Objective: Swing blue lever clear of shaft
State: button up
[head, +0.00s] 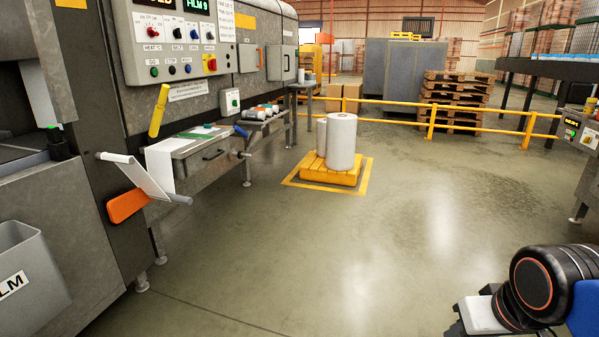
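A small blue lever (241,131) sticks out at the right end of the grey unit on the machine's side. It looks short and tilted. A grey shaft end (239,155) protrudes just below it. At this size I cannot tell whether the lever touches or crosses the shaft. My gripper is not in view; only part of my arm shows at the lower right, far from the lever.
A yellow lever (158,110) stands left of the unit. A white sheet (140,172) hangs near an orange part (128,206). White rolls (341,140) stand on a yellow pallet (330,172). Yellow railing (470,125) crosses behind. The floor (340,240) in the middle is clear.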

aim_at(238, 130)
jog(key=i, duration=1.7)
jog(key=i+l+u, duration=0.1)
jog(key=i, duration=1.6)
jog(key=i+l+u, duration=0.1)
jog(key=i+u, duration=0.2)
jog(key=i+l+u, duration=0.25)
jog(key=i, duration=0.25)
jog(key=i+l+u, duration=0.3)
jog(key=i+j, duration=0.05)
jog(key=i, duration=0.05)
